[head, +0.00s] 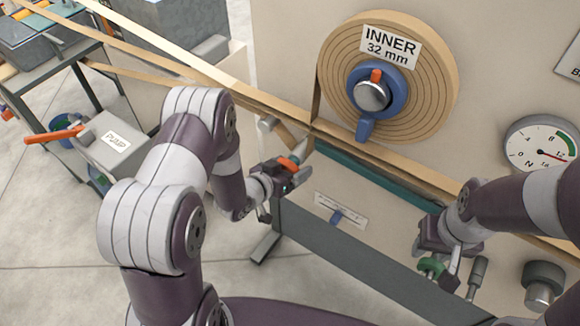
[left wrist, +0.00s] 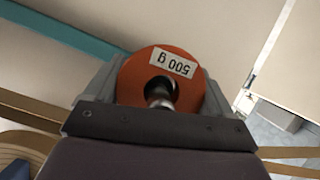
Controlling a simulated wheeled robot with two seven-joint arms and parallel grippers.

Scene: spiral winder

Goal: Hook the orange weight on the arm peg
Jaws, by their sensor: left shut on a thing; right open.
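The orange weight (left wrist: 188,100), a ring labelled "500 g", sits between the fingers of my left gripper (left wrist: 160,90) in the left wrist view. A metal rod shows at its hole; whether this is a peg inside the hole or behind it I cannot tell. In the head view the weight (head: 288,164) is small and partly hidden by my left gripper (head: 298,174), just below a tan arm (head: 285,136). A grey cylinder (head: 267,124) is at that arm's upper end. The arm peg cannot be clearly made out. My right gripper (head: 440,268) is open, low at the right.
A wound roll (head: 430,70) labelled "INNER 32 mm" is on the panel, with a tan strip (head: 390,158) running below it. A dial gauge (head: 540,145) is at right.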

